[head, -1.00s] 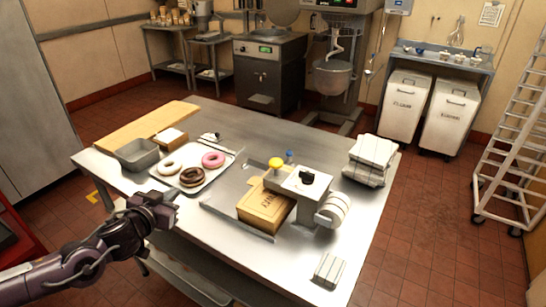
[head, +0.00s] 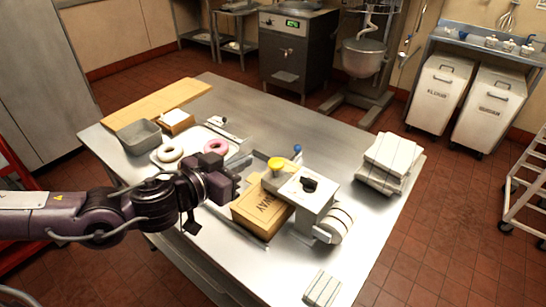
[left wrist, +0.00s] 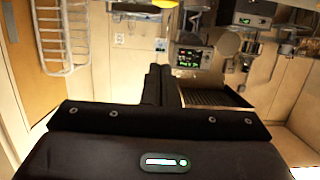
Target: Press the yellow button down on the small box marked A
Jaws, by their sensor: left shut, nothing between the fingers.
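The yellow button (head: 277,163) is a round domed knob on top of a small grey box (head: 274,181) near the middle of the steel table. No letter A is readable on the box. My left gripper (head: 236,182) is shut and empty, just left of the button and apart from it. In the left wrist view, the shut fingers (left wrist: 165,84) point away from the camera, and a yellow patch shows at the top edge, perhaps the button. My right gripper is not in view.
A cardboard box (head: 262,212) stands in front of the button. A light grey device with a black knob (head: 309,185) stands to its right, and a blue knob (head: 297,148) behind. A donut tray (head: 160,158) lies left.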

